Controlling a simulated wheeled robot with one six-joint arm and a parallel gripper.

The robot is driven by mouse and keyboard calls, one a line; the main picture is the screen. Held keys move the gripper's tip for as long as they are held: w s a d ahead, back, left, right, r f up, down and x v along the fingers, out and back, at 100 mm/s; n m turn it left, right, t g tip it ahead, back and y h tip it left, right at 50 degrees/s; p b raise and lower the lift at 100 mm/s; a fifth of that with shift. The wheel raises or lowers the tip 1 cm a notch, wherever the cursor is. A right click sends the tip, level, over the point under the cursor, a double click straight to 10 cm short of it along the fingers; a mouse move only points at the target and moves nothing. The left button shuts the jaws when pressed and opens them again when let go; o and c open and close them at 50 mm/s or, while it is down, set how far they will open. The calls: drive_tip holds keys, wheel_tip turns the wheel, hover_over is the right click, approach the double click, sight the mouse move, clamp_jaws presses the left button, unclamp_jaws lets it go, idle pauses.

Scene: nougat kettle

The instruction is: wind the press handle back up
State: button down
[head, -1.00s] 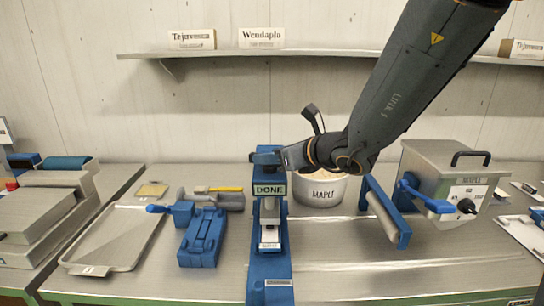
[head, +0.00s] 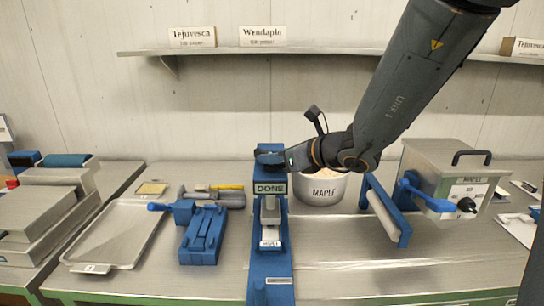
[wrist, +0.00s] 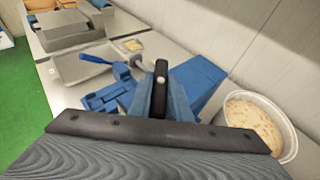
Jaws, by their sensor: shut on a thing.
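The blue press (head: 268,262) stands upright near the middle of the bench, with a DONE sign on its front and a pale block in its lower part. My gripper (head: 280,157) is at the top of the press, shut on its handle. In the wrist view a black bar with a silver spot, which looks like the press handle (wrist: 160,85), stands between blue pieces just ahead of my gripper. My wrist hides most of the handle in the head view, so its exact angle cannot be told.
A blue tool (head: 202,235) and a metal tray (head: 115,235) lie to the left. A steel box with a blue crank (head: 440,185) stands at right. The front right bench is mostly clear.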

drive_tip(key=n+g+y, duration=0.1)
drive_tip(key=n+g+y+p, duration=0.1)
drive_tip(key=n+g, duration=0.1)
drive_tip(key=n+g+y, duration=0.1)
drive_tip(key=n, duration=0.1)
drive_tip(key=shift+w+d+r+g+p, duration=0.1)
drive_tip(key=shift+w+r+g+p, duration=0.2)
drive_tip(key=shift+g, duration=0.1)
drive_tip(key=n+g+y, duration=0.1)
drive_tip(key=n+g, duration=0.3)
drive_tip(key=g, duration=0.1)
drive_tip(key=shift+f, duration=0.1)
drive_tip(key=n+g+h, duration=0.1)
drive_tip(key=n+g, duration=0.4)
drive_tip(key=g, duration=0.1)
drive_tip(key=shift+w+n+b, duration=0.15)
drive_tip(key=shift+n+b, duration=0.2)
drive_tip(key=shift+n, duration=0.05)
drive_tip(key=shift+a+n+g+h+p, duration=0.2)
drive_tip(key=shift+n+g+h+p, duration=0.1)
drive_tip(key=shift+n+g+h, duration=1.45)
drive_tip(key=shift+n+g, duration=0.35)
drive_tip(key=shift+n, duration=0.1)
drive_tip(key=c, duration=1.6)
unclamp_jaws()
drive_tip(key=shift+c, duration=0.2)
drive_tip(key=shift+m+y, duration=0.3)
drive_tip(key=shift+y, duration=0.05)
